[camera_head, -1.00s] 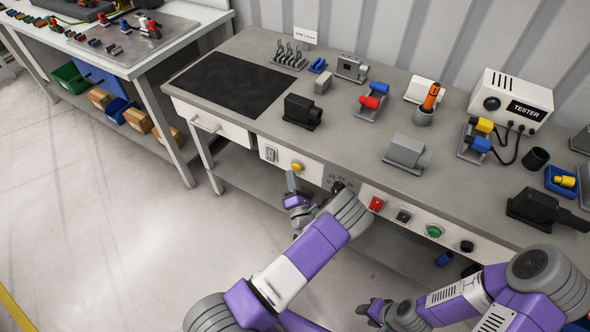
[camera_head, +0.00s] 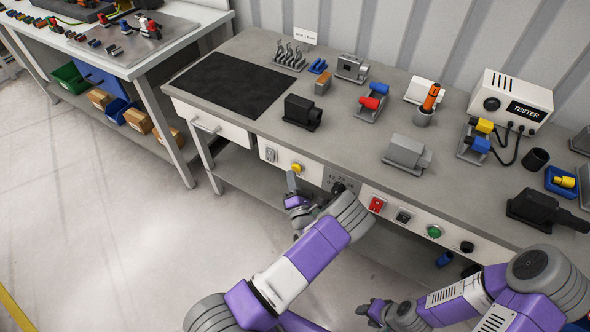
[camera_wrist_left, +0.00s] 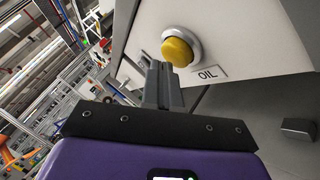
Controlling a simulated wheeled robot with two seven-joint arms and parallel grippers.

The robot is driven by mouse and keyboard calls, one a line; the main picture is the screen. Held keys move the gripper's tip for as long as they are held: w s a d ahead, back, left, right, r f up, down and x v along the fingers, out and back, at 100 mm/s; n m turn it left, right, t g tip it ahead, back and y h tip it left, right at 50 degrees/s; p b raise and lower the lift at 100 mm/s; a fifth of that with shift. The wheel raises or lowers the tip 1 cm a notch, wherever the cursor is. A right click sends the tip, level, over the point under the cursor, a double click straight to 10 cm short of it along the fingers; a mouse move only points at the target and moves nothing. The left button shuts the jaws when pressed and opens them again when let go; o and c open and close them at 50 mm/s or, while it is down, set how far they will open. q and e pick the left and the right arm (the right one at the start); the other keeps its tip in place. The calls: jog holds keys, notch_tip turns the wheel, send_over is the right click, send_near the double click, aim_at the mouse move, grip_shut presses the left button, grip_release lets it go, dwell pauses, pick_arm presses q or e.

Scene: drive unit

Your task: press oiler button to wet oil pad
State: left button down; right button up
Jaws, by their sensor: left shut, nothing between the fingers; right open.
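The yellow oiler button (camera_head: 296,168) sits on the front panel of the workbench. In the left wrist view the yellow button (camera_wrist_left: 177,52) has a silver ring and an "OIL" label beside it. My left gripper (camera_head: 291,178) is shut and empty, its fingertips (camera_wrist_left: 162,72) right at the button's lower edge; I cannot tell whether they touch it. A small block that looks like the oil pad (camera_head: 322,82) stands on the bench top, its upper part orange-brown. My right gripper (camera_head: 366,309) is open and empty, low in front of the bench.
A red switch (camera_head: 376,204) and a green button (camera_head: 433,231) are on the same panel to the right. A black mat (camera_head: 232,83), a black device (camera_head: 301,112), a grey device (camera_head: 407,152) and a tester box (camera_head: 512,100) stand on the bench. Floor at left is clear.

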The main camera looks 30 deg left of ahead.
pick_arm(q)
jog(key=shift+s, duration=0.6)
jog(key=s+p, duration=0.2)
jog(key=s, duration=0.4)
jog(key=shift+a+p, duration=0.25)
jog(key=shift+p, duration=0.15)
dwell(0.4)
